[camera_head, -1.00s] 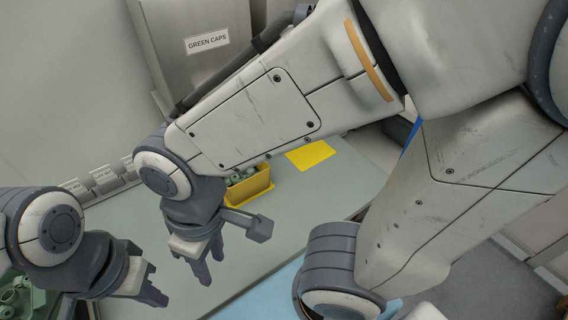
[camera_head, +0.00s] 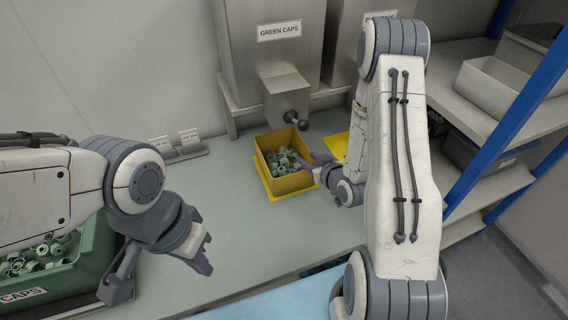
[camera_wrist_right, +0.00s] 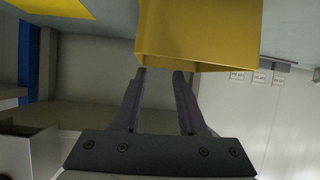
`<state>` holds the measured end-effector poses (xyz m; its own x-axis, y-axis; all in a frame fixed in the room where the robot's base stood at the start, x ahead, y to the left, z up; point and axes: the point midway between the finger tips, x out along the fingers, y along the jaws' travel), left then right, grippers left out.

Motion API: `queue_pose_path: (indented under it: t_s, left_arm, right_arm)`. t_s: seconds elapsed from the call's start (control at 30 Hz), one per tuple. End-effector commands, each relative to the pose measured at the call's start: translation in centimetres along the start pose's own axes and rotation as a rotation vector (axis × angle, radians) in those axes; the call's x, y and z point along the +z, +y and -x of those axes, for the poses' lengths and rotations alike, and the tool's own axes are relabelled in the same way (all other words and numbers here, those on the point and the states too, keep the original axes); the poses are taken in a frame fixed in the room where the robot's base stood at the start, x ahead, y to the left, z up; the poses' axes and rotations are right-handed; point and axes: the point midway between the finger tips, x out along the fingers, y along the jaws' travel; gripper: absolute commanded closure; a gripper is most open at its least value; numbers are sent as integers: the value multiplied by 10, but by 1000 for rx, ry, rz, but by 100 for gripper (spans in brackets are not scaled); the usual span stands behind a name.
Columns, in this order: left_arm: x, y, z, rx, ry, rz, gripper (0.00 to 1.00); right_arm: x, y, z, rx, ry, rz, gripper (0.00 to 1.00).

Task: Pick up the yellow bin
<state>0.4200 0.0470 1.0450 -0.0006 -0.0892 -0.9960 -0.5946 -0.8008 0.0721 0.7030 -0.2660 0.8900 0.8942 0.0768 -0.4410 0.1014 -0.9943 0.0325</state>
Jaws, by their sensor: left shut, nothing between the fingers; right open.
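The yellow bin (camera_head: 290,183) stands on the table under the green caps dispenser and holds several green caps (camera_head: 285,160). My right gripper (camera_head: 316,167) is open at the bin's right side. In the right wrist view, the yellow bin (camera_wrist_right: 198,42) is at the top, and the open fingers of my right gripper (camera_wrist_right: 160,75) point at its edge. I cannot tell whether they touch it. My left gripper (camera_head: 206,262) is shut and empty, above the table left of the bin.
The green caps dispenser (camera_head: 285,100) with its knobbed spout overhangs the bin. A green crate (camera_head: 75,275) of caps is at the left. A yellow mat (camera_head: 337,145) lies right of the bin. Shelving with a blue post (camera_head: 510,120) stands at the right. The table's middle is clear.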

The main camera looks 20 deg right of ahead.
Motion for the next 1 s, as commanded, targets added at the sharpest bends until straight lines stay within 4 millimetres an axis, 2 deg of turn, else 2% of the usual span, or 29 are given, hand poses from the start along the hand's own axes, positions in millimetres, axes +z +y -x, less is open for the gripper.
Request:
queue_pose_path:
  t_s: [0.1, 0.23, 0.5, 0.77, 1.0]
  left_arm:
    - [0, 0, 0, 0, 0, 0, 100]
    - [0, 0, 1, 0, 0, 0, 100]
    - [0, 1, 10, 0, 0, 0, 100]
    - [-1, 1, 18, 0, 0, 0, 100]
    - [-2, 2, 27, 0, 0, 0, 100]
  right_arm:
    - [7, 17, 6, 34, 66, -41, 59]
    - [6, 23, 4, 46, 102, -54, 59]
    - [1, 26, -35, 47, 107, -55, 59]
    - [-4, 30, -55, 49, 107, -56, 59]
    - [-7, 34, -87, 48, 107, -55, 59]
